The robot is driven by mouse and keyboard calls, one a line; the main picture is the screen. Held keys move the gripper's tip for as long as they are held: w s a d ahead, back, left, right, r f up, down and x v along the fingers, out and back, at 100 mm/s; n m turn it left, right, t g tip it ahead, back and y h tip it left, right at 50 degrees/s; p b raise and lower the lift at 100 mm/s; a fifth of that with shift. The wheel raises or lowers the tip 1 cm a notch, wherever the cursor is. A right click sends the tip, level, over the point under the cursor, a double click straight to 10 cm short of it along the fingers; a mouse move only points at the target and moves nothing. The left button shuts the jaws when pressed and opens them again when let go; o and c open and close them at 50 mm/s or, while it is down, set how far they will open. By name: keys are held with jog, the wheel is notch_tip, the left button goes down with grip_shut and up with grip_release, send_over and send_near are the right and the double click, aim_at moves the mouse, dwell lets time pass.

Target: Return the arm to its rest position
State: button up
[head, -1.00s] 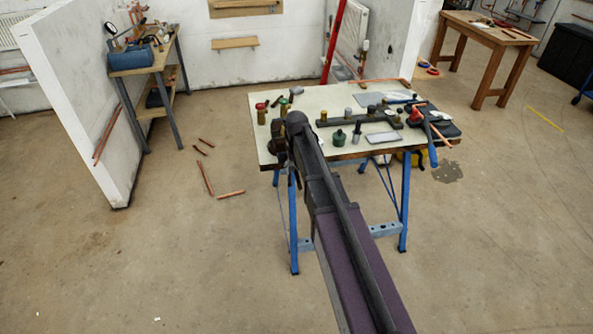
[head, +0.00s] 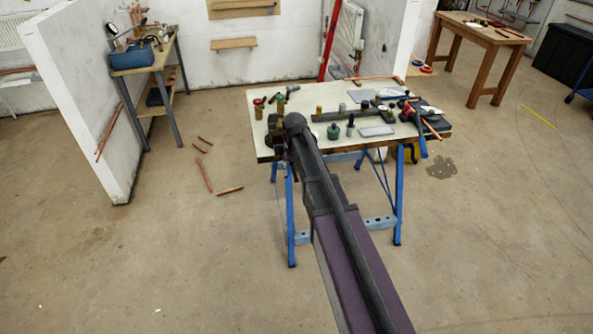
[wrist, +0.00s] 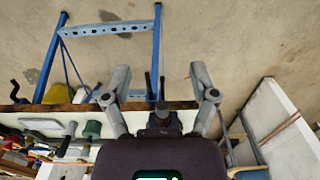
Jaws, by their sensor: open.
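My arm (head: 345,225) reaches from the lower right up to the front left of the workbench (head: 290,95) in the head view. Its far end hides my gripper there. In the wrist view my gripper (wrist: 160,78) is open, with two grey fingers spread wide. A dark upright object (wrist: 158,112) shows between the fingers near the bench edge. I cannot tell whether it touches them. Nothing is visibly held.
Valves, a green pot (head: 333,132), a grey plate (head: 377,131) and red-handled tools (head: 408,108) crowd the bench. A white partition (head: 85,110) stands left. Copper pipe pieces (head: 230,190) lie on the floor. The front floor is clear beside my arm.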

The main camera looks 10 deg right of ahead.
jog(key=shift+s, duration=0.1)
dwell(0.3)
jog(key=s, duration=2.2)
jog(key=shift+d, duration=0.4)
jog(key=shift+c, duration=0.2)
